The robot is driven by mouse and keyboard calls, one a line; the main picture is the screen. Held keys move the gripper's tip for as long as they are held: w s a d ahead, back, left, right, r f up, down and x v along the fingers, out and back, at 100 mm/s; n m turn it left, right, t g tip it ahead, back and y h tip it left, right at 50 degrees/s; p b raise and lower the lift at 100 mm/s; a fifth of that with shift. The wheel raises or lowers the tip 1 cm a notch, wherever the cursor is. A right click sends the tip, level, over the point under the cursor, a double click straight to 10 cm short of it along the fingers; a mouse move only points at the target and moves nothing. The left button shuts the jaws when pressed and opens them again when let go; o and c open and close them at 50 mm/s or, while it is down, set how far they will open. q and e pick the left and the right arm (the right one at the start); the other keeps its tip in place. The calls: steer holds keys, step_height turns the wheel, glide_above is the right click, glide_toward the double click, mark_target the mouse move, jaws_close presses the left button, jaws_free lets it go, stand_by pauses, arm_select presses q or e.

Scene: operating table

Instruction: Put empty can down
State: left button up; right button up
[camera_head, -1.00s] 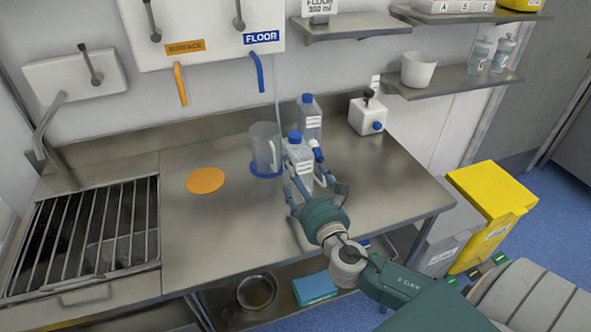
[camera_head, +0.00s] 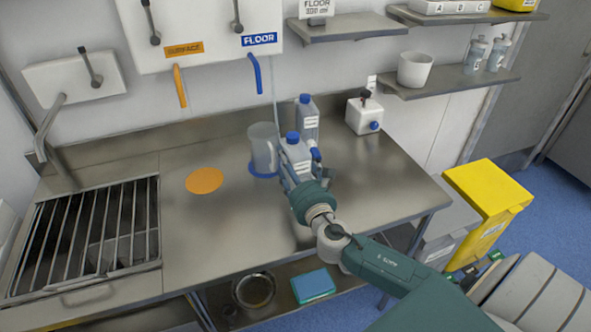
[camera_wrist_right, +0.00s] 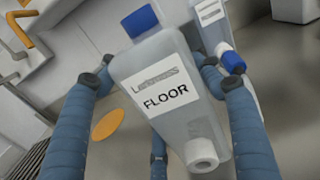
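The front can (camera_head: 296,153) is translucent, with a blue top cap and a FLOOR label; it appears to stand on the steel table. In the right wrist view this can (camera_wrist_right: 165,95) fills the middle, and its white lower spout has no cap. My right gripper (camera_wrist_right: 158,85) has its blue fingers spread around the can, with a visible gap on the left side. In the head view the right gripper (camera_head: 302,180) is close in front of the can and hides its lower part. A second, similar can (camera_head: 307,120) stands just behind. My left gripper is not in view.
A clear jug (camera_head: 263,150) stands on a blue disc left of the cans. An orange disc (camera_head: 205,180) lies further left, before the grated sink (camera_head: 90,240). A white box (camera_head: 364,115) stands at the back right. The table's right part is clear.

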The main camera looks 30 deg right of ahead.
steer(key=shift+c, duration=0.7)
step_height(320, 180, up, 20)
steer(key=p, duration=0.3)
steer(key=s+a+f+n+y, duration=0.2)
steer(key=s+a+f+y, duration=0.1)
steer(key=s+a+f, duration=0.65)
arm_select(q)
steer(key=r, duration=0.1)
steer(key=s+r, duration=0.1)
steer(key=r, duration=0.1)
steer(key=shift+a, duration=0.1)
arm_select(e)
steer(key=s+a+f, duration=0.1)
steer(key=s+a, duration=0.3)
steer(key=s, duration=0.3)
steer(key=s+a+f+y, duration=0.1)
steer(key=s+a+f, duration=0.1)
steer(key=s+a, duration=0.2)
steer(key=s, duration=0.3)
steer(key=shift+s+n+t, duration=0.3)
steer(key=shift+s+n, duration=0.1)
steer(key=shift+r, duration=0.1)
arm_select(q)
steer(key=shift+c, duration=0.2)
